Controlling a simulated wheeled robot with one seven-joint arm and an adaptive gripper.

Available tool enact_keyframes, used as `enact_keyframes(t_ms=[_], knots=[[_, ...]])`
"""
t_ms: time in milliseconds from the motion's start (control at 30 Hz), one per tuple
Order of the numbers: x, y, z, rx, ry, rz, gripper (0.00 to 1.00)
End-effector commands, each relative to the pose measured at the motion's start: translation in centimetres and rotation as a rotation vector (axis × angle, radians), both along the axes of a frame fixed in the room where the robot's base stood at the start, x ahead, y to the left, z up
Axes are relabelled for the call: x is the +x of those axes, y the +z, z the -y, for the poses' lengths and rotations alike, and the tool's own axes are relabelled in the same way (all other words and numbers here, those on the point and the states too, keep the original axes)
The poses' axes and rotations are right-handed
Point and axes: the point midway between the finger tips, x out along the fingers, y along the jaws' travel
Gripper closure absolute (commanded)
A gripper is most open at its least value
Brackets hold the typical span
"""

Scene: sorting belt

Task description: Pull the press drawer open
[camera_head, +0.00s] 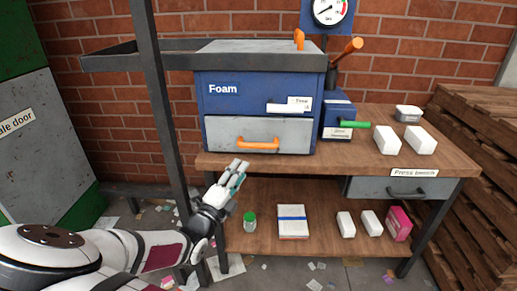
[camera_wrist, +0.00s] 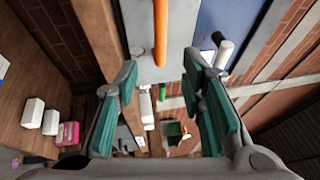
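A blue cabinet labelled "Foam" (camera_head: 222,100) stands on the bench. Its grey drawer front (camera_head: 225,133) has an orange handle (camera_head: 258,143) and looks shut. A second grey drawer (camera_head: 370,187), with a dark handle, sits under the bench top near a "Press bench" label; it also looks shut. My gripper (camera_head: 240,167) is just below and left of the orange handle, apart from it in the head view. In the wrist view my gripper (camera_wrist: 160,70) is open and empty, and the orange handle (camera_wrist: 160,32) shows ahead between the fingertips.
The lower shelf (camera_head: 265,238) holds a green-lidded jar (camera_head: 249,222), boxes and blocks. A dark metal post (camera_head: 160,110) rises left of the cabinet. Pallets (camera_head: 485,130) stand at right.

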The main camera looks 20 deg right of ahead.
Motion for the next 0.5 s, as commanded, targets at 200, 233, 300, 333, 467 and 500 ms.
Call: enact_keyframes(t_ms=[200,233,300,333,467,500], knots=[[2.0,0.4,1.8,-0.001,-0.003,0.002,0.64],[2.4,0.5,2.2,0.000,-0.003,0.001,0.64],[3.4,0.7,3.1,0.001,-0.005,0.003,0.64],[3.9,0.8,3.5,0.001,-0.004,0.002,0.64],[5.8,1.2,5.2,0.002,-0.005,0.002,0.64],[6.4,1.4,5.7,0.001,-0.005,0.002,0.64]])
